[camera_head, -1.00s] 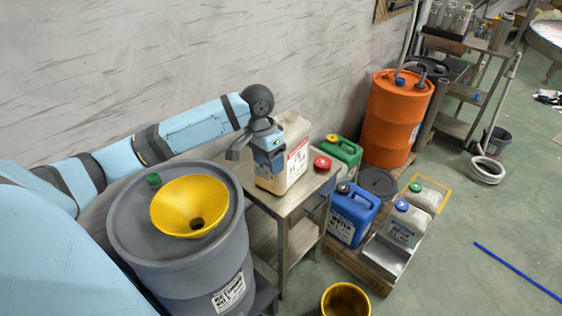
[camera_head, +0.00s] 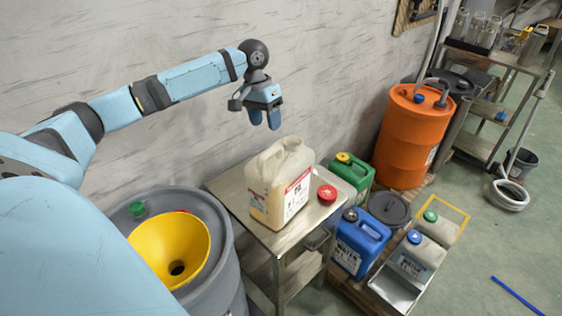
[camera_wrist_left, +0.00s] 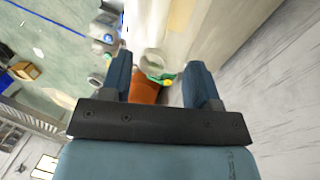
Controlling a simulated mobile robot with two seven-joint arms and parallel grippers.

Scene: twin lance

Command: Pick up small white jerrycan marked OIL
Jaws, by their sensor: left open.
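A pale, translucent white jerrycan (camera_head: 278,190) with a red-edged label stands upright and uncapped on a small metal table. Its label is too small to read, so I cannot confirm OIL. A red cap (camera_head: 327,193) lies beside it. My left gripper (camera_head: 265,124) is open and empty, above the jerrycan and towards the wall, fingers pointing down and apart from it. The left wrist view shows the two spread fingers (camera_wrist_left: 160,82) with nothing held between them. My right gripper is not in view.
A grey drum with a yellow funnel (camera_head: 172,248) stands left of the metal table (camera_head: 236,192). Blue (camera_head: 358,243), green (camera_head: 350,172) and pale (camera_head: 418,256) jerrycans and an orange drum (camera_head: 409,135) crowd its right. The wall is close behind.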

